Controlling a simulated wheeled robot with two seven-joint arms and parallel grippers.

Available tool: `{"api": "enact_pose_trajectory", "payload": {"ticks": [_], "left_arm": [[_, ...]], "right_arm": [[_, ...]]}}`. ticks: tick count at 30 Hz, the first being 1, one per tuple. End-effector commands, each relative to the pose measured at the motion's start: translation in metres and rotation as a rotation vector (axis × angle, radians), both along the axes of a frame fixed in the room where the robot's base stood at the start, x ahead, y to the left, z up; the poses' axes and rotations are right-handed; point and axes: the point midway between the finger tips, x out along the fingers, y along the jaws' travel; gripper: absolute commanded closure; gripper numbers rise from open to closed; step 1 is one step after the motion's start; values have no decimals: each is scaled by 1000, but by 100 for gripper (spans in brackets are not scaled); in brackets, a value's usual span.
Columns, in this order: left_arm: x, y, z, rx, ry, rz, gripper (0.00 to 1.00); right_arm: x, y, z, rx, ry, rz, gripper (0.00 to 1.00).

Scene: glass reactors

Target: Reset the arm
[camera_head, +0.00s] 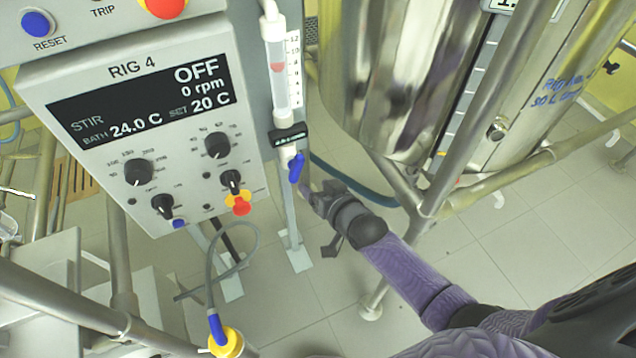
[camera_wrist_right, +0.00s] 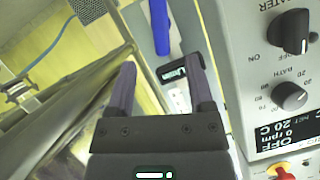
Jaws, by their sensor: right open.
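My right arm (camera_head: 410,275) comes in from the lower right of the head view. Its gripper (camera_head: 310,192) is close to the blue valve handle (camera_head: 296,168) below the flowmeter tube. In the right wrist view the gripper (camera_wrist_right: 161,66) has its two fingers apart, with nothing held between them. The blue handle (camera_wrist_right: 160,27) shows beyond the fingertips, and I see a gap to it there. My left gripper is in neither view.
The Rig 4 control box (camera_head: 150,125) hangs at the left, its display reading OFF, 0 rpm. A large steel vessel (camera_head: 400,80) and frame tubes (camera_head: 480,120) stand at the right. A blue hose (camera_head: 350,183) runs behind my gripper. Tiled floor (camera_head: 325,300) lies below.

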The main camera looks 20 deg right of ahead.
Motion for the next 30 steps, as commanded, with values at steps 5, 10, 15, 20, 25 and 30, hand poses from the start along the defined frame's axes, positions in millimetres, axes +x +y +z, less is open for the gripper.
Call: {"api": "enact_pose_trajectory", "payload": {"ticks": [5,10,15,20,25,30], "left_arm": [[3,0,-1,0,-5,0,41],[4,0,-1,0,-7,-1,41],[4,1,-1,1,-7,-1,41],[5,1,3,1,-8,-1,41],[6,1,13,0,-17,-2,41],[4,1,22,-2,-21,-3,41]], "right_arm": [[0,0,-1,0,0,0,32],[0,0,0,0,0,0,32],[0,0,0,0,0,0,32],[-24,-6,-34,-50,100,-1,32],[-150,-26,-143,-241,487,47,32],[-314,-41,-205,-398,877,177,32]]}}
